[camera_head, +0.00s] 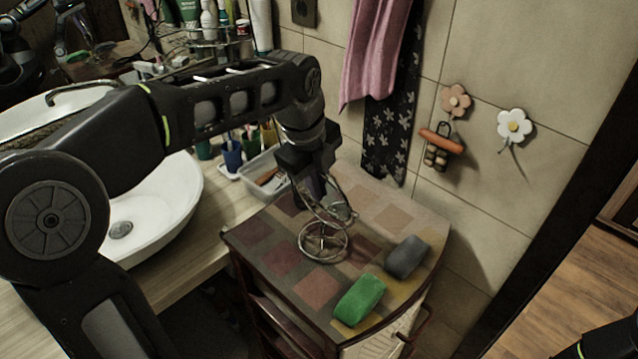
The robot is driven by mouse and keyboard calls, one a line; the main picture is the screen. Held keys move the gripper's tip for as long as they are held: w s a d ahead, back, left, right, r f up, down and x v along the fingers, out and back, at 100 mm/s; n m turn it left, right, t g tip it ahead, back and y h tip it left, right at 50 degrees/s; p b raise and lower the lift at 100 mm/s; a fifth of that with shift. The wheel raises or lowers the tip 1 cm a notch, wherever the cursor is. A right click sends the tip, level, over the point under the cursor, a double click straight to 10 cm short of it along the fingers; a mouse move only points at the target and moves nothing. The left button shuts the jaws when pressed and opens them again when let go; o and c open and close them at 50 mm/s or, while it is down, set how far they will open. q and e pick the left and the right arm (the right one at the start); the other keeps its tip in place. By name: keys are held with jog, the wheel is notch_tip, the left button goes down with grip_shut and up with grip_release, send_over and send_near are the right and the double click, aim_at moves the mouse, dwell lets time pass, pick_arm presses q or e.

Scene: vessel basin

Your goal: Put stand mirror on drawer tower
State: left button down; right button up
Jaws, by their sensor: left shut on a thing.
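The stand mirror (323,242) is a metal wire piece with a round, spoked ring base. My left gripper (321,192) comes down from above and is shut on its upper part, which the gripper partly hides. The ring base shows over the middle of the drawer tower's (318,287) patchwork top. I cannot tell whether the base touches the top or hangs just above it. My right gripper is not in view.
A green sponge (359,300) and a dark grey sponge (407,257) lie on the tower's front right part. A clear plastic box (262,172) and cups stand behind left. The white basin (160,208) is left. A tiled wall with hanging towels (371,50) stands behind.

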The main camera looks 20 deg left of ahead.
pick_arm(q)
jog(key=shift+f+b, duration=0.45)
jog(key=shift+f, duration=0.1)
jog(key=c, duration=1.4)
grip_release()
jog(key=shift+c, duration=0.2)
jog(key=v, duration=0.8)
jog(key=shift+b, duration=0.4)
jog(key=shift+f, duration=0.1)
